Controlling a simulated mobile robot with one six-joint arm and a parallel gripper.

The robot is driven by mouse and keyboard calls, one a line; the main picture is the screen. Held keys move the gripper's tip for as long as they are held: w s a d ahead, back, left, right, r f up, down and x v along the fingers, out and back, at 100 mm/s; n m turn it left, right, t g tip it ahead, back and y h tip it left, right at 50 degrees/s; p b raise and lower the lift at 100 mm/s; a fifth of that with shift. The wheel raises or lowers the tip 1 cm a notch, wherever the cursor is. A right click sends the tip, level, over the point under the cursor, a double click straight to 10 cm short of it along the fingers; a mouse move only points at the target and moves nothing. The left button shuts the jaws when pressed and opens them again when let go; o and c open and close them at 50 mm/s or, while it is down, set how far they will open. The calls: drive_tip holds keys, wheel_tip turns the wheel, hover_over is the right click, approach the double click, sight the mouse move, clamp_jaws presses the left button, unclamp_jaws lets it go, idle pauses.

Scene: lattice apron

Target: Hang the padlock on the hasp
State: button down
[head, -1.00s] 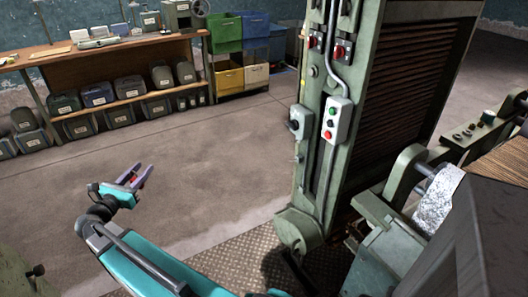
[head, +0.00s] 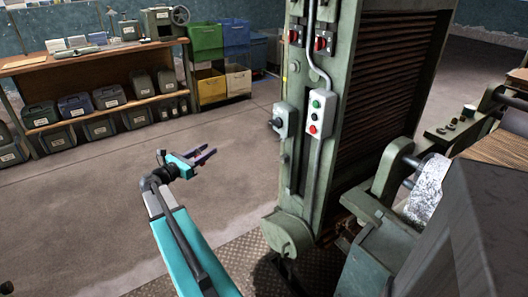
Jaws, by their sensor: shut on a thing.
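My gripper (head: 207,156), with purple fingers on a teal wrist, is over the open floor left of the green machine column (head: 338,130). Its fingers point right, toward the column, with a clear gap between. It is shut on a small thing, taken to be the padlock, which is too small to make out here. The column's left face carries a grey switch box (head: 284,120) with a dark knob and a small fitting (head: 285,158) below it. Red-handled switches (head: 322,42) sit higher up. I cannot tell which of these fittings is the hasp.
A push-button box (head: 320,112) and conduit stand out from the column's front. A rounded green housing (head: 288,232) juts out at its foot. Machinery with a grey roller (head: 428,188) fills the right. A shelf bench (head: 90,58) and bins (head: 222,62) stand at the back left.

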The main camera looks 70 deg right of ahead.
sight(282, 140)
drive_tip(key=s+d+f+m+g+y+b, duration=0.2)
drive_tip(key=s+d+g, duration=0.3)
drive_tip(key=s+d, duration=1)
drive_tip(key=s+f+m+b, duration=0.1)
drive_tip(key=s, duration=0.2)
drive_tip(key=shift+d+m+b, duration=0.3)
drive_tip(key=shift+d+b, duration=0.05)
drive_tip(key=shift+b, duration=0.05)
drive_tip(key=shift+s, duration=0.1)
drive_tip(key=shift+s+d, duration=0.1)
drive_tip(key=shift+b+x, duration=1)
drive_tip(key=shift+x, duration=2.3)
drive_tip(key=shift+f, duration=0.1)
drive_tip(key=shift+p+x, duration=0.55)
drive_tip(key=shift+x, duration=1.1)
